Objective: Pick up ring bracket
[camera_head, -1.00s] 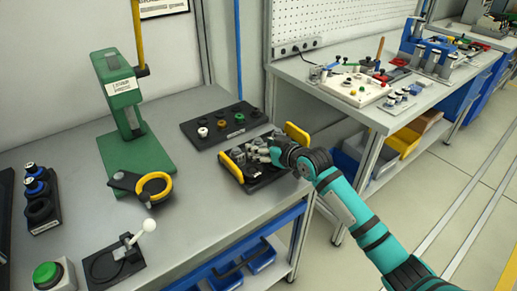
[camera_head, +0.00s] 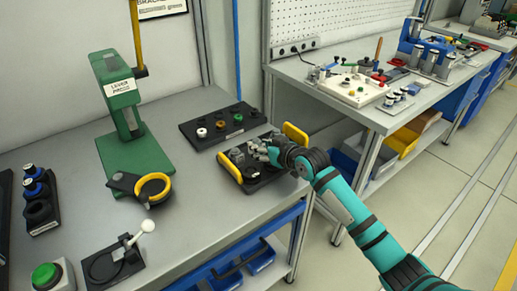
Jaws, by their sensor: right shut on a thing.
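My right gripper (camera_head: 262,151) is over the right part of a black tray with yellow handles (camera_head: 233,171), at the right side of the near bench. It is shut on a small part, which I take to be the ring bracket; the fingers and wrist hide most of it. Small grey and dark parts sit in the tray left of the fingers, too small to tell apart. My left gripper is not in view.
A green lever press (camera_head: 133,120) stands at the back left, with a yellow-rimmed black holder (camera_head: 153,188) before it. A black board with coloured rings (camera_head: 215,133) lies behind the tray. A white-knobbed fixture (camera_head: 113,262) and a green button (camera_head: 47,274) are at the front left.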

